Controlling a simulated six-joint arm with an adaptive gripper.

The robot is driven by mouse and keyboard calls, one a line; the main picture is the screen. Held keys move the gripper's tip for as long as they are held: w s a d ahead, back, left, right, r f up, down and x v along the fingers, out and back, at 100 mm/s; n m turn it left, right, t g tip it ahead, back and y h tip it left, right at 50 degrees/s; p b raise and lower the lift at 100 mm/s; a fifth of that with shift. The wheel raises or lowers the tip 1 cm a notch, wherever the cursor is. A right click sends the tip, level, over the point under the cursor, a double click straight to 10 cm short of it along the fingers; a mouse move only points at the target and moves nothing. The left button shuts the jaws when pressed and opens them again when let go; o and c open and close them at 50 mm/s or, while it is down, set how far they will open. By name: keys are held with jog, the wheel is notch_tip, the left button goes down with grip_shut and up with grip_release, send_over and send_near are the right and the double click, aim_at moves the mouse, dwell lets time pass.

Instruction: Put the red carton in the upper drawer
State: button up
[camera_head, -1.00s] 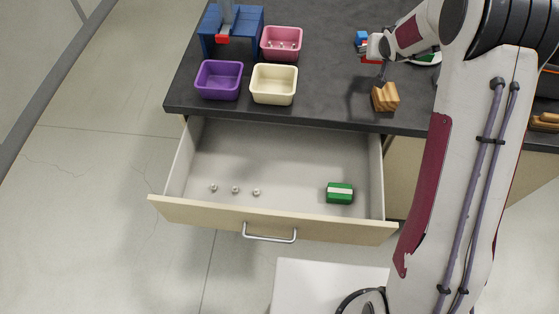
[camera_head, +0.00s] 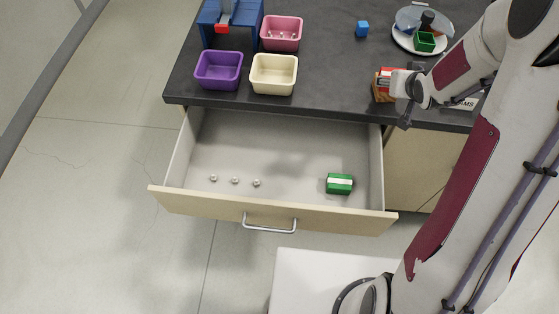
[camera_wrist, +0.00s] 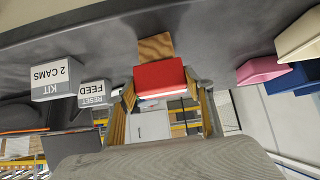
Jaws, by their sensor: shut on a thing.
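The red carton (camera_head: 391,71) is at my gripper (camera_head: 404,100), over the right front part of the dark worktop, close to a wooden block. In the wrist view the red carton (camera_wrist: 160,78) sits between the two fingers of my gripper (camera_wrist: 160,92), which is shut on it. In the head view the wrist partly hides the carton. The upper drawer (camera_head: 262,147) is pulled open below the worktop, left of my gripper. It holds a green carton with a white stripe (camera_head: 339,183) at the right and three small metal pieces (camera_head: 235,181) at the left.
The wooden block (camera_head: 380,88) stands at the worktop's front edge. Purple (camera_head: 219,70), cream (camera_head: 274,73) and pink (camera_head: 282,33) bins stand at left, beside a blue stand (camera_head: 208,28). The drawer's middle is clear.

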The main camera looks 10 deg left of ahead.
jog(key=s, duration=0.5)
jog(key=s+a+f+n+g+y, duration=0.2)
jog(key=s+a+f+n+y, duration=0.1)
jog(key=a+n, duration=0.25)
jog(key=s+a+f+n+g+y, duration=0.1)
jog(key=s+a+f+n+y, duration=0.25)
jog(key=a, duration=0.35)
jog(key=s+a+f+n+g+y, duration=0.1)
jog(key=s+a+f+n, duration=0.1)
jog(key=f, duration=0.3)
jog(key=s+a+f+n+g, duration=0.1)
jog(key=s+a+f+n, duration=0.1)
jog(key=s+a+f, duration=0.2)
notch_tip(320, 180, down, 2)
jog(key=shift+s+a+f+g+y, duration=0.15)
jog(key=shift+a+f+g+y, duration=0.15)
jog(key=shift+a, duration=0.3)
send_near(296, 181)
jog(key=shift+w+a+r, duration=0.3)
jog(key=shift+a+r, duration=0.05)
jog(key=shift+a, duration=0.3)
jog(key=shift+w+a+r, duration=0.3)
jog(key=shift+a, duration=0.35)
jog(key=shift+f, duration=0.1)
jog(key=shift+f, duration=2)
